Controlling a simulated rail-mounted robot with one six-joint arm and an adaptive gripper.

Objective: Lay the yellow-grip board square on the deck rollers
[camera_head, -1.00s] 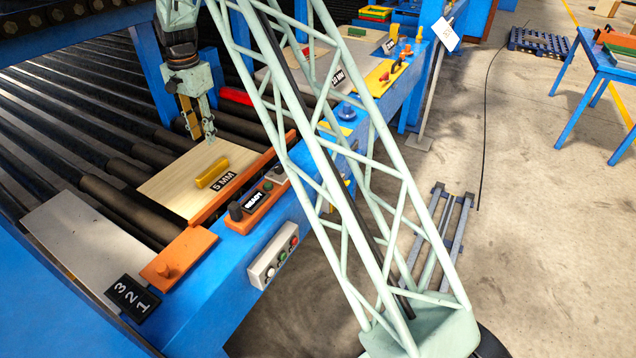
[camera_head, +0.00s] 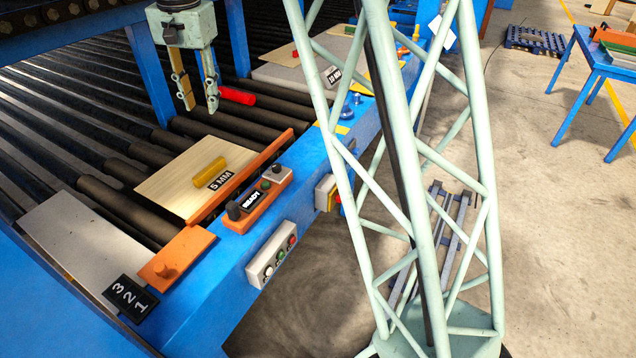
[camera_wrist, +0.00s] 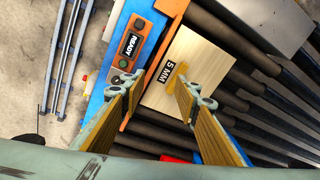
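The yellow-grip board (camera_head: 180,180) is a pale wooden panel with a yellow grip (camera_head: 209,172) and a "5 MM" label. It lies on the dark deck rollers (camera_head: 110,200), its near right edge along an orange strip (camera_head: 235,183). Whether it is square to the rollers I cannot tell. My gripper (camera_head: 200,104) hangs above and behind the board, apart from it, fingers spread and empty. In the wrist view the board (camera_wrist: 205,60) shows beyond the fingers, and the yellow grip (camera_wrist: 178,78) is partly hidden by one finger.
A red cylinder (camera_head: 237,96) lies on the rollers behind my gripper. A READY control box (camera_head: 256,200) stands on the blue frame beside the orange strip. A grey plate (camera_head: 80,235) and an orange block (camera_head: 176,259) lie at the near left. A "3 2 1" sign (camera_head: 130,298) is in front.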

